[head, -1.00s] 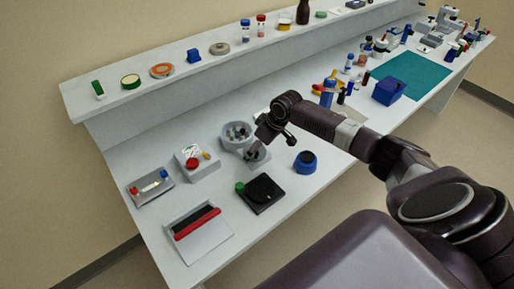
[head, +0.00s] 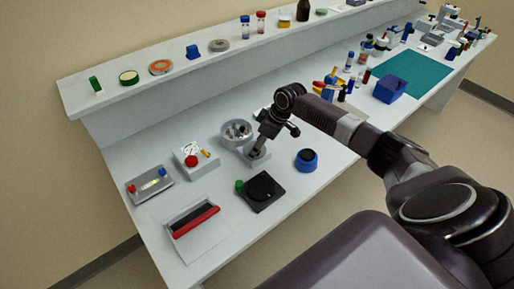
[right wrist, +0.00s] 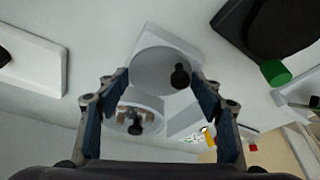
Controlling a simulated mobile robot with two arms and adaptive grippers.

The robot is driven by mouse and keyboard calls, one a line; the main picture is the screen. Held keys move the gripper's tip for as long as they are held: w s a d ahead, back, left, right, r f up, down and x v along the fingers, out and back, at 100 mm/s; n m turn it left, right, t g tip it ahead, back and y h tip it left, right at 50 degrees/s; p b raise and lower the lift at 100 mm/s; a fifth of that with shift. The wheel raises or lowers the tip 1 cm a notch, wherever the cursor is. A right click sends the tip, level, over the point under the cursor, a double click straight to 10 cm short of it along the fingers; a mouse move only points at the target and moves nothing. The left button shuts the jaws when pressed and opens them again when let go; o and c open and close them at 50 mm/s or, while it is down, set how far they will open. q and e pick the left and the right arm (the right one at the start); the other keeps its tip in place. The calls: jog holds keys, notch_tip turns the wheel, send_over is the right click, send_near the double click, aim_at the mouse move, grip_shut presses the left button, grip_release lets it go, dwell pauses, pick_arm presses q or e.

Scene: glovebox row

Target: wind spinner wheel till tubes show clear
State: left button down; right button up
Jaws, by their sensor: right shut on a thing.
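The grey spinner (head: 234,146) stands on the bench in the head view, with a round bowl (head: 237,129) at its back. My right gripper (right wrist: 160,80) is shut on its wheel (right wrist: 152,66), a grey disc with a black knob (right wrist: 180,76), one finger on each side. In the head view my right gripper (head: 256,152) points down at the spinner's front and hides most of the wheel. The right wrist view shows the bowl (right wrist: 152,102) with brownish tubes (right wrist: 127,117) and a dark knob; the tubes' contents are too small to judge. My left gripper is not in view.
A black pad device (head: 262,190) with a green knob and a blue round pot (head: 306,160) stand close to the spinner. A grey box with a red button (head: 197,161) is to its left. A raised shelf (head: 135,93) runs along the back.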

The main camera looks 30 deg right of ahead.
jog(key=shift+w+d+n+g+y+b, duration=0.1)
jog(key=shift+n+g+y+b, duration=0.15)
jog(key=shift+n+b, duration=0.5)
jog(key=shift+d+n+g+y+b, duration=0.2)
jog(key=shift+n+b, duration=0.3)
jog(key=shift+n, duration=0.45)
jog(key=shift+a, duration=0.15)
jog(key=o, duration=1.2)
jog(key=shift+r, duration=0.25)
jog(key=v, duration=1.1)
jog(key=shift+d+r, duration=0.2)
